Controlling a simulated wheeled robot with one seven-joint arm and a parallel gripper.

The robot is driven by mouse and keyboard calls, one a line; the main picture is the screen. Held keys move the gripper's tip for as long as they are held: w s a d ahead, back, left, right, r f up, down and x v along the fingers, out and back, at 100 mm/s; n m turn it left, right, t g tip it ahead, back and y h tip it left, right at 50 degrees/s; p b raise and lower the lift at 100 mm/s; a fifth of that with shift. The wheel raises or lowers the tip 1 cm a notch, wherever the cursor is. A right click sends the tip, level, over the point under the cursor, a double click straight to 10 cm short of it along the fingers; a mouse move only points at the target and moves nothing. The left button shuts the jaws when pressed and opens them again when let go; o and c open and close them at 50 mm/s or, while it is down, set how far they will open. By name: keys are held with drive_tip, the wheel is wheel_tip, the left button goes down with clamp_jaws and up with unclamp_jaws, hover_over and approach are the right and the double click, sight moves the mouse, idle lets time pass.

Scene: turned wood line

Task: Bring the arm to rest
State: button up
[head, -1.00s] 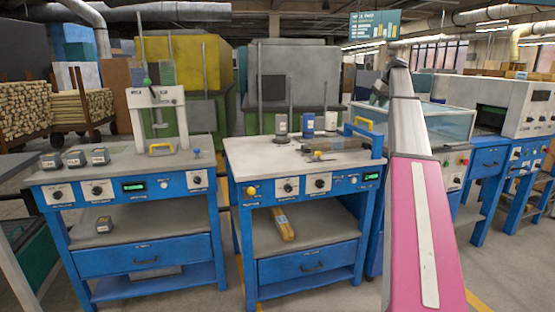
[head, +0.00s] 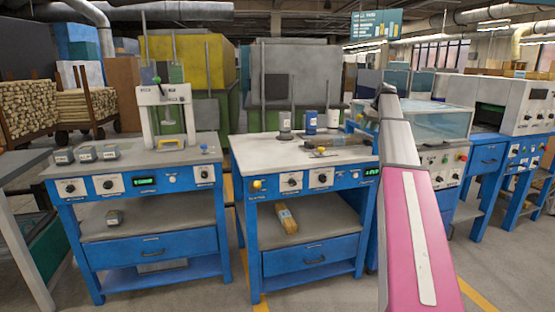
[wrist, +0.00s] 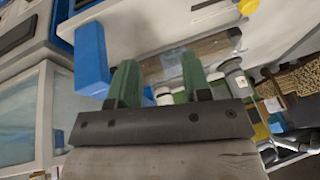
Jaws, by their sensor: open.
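My arm, pink and grey, rises at the right of the head view, in front of the blue workbenches. My gripper (wrist: 158,82) shows in the wrist view as two green fingers on a dark bar. The fingers stand well apart with nothing held between them. In the head view the gripper itself cannot be made out clearly at the arm's far end. Beyond the fingers, the wrist view shows a bench's pale top, tilted, with a blue upright (wrist: 92,58) close to the left finger.
The middle workbench (head: 262,150) carries grey and blue containers (head: 310,122). The left workbench (head: 60,176) carries a white press (head: 163,95) and several small grey boxes (head: 86,153). A glass-topped machine (head: 440,118) stands behind my arm. Floor shows between the benches.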

drive_tip(key=s+a+f+m+g+h, duration=0.1)
drive_tip(key=s+a+f, duration=0.5)
drive_tip(key=s+f, duration=0.45)
drive_tip(key=s+a+f+g, duration=0.1)
drive_tip(key=s+a+f, duration=0.55)
drive_tip(key=f, duration=0.75)
drive_tip(key=s+a+f+m+h, duration=0.1)
drive_tip(key=s+a+f, duration=0.5)
drive_tip(key=s+f, duration=0.45)
drive_tip(key=s+a+f+g+h, duration=0.1)
drive_tip(key=s+a+f, duration=0.3)
drive_tip(key=s+f, duration=0.6)
drive_tip(key=s, duration=0.4)
drive_tip(key=shift+f, duration=0.15)
drive_tip(key=shift+a, duration=0.1)
